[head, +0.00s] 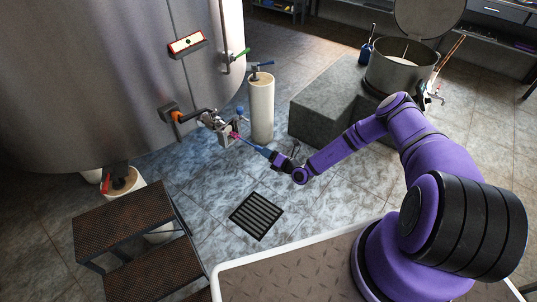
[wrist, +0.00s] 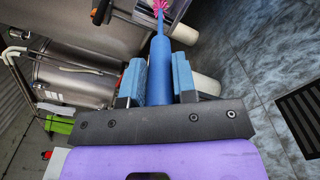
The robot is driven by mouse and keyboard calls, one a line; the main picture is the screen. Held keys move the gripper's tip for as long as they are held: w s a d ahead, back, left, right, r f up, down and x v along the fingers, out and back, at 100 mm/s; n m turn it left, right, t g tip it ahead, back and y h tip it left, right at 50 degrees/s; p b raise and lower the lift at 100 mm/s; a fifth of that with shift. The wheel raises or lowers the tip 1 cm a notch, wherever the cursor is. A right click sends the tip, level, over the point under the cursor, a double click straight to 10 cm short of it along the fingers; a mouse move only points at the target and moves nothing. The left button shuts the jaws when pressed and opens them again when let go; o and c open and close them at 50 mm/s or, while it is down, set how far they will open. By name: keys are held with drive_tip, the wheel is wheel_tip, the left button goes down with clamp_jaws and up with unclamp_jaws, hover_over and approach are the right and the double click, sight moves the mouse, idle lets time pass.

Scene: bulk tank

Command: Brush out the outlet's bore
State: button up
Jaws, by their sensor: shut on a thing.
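The outlet (head: 213,119) is a metal fitting low on the front of the big steel tank (head: 110,75). My gripper (head: 273,156) is shut on the blue handle of a brush (head: 250,145). The brush's pink bristles point up and left at the outlet's open end. I cannot tell whether the tip is inside the bore or just in front of it. In the wrist view, the blue pads of my gripper (wrist: 158,78) clasp the brush handle (wrist: 160,50), and the pink bristles show at the top edge. The outlet's mouth is not clear there.
A white cylinder (head: 261,108) stands close behind the outlet. A grey block (head: 325,110) and a steel pot (head: 400,70) are at the back right. Brown steps (head: 125,222) stand front left. A floor drain (head: 256,216) lies in clear tiled floor.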

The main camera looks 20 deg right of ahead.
sight(256, 146)
drive_tip(key=shift+x, duration=3.1)
drive_tip(key=shift+v, duration=3.3)
drive_tip(key=shift+w, duration=0.1)
drive_tip(key=shift+x, duration=3.2)
drive_tip(key=shift+v, duration=3.25)
drive_tip(key=shift+a, duration=0.1)
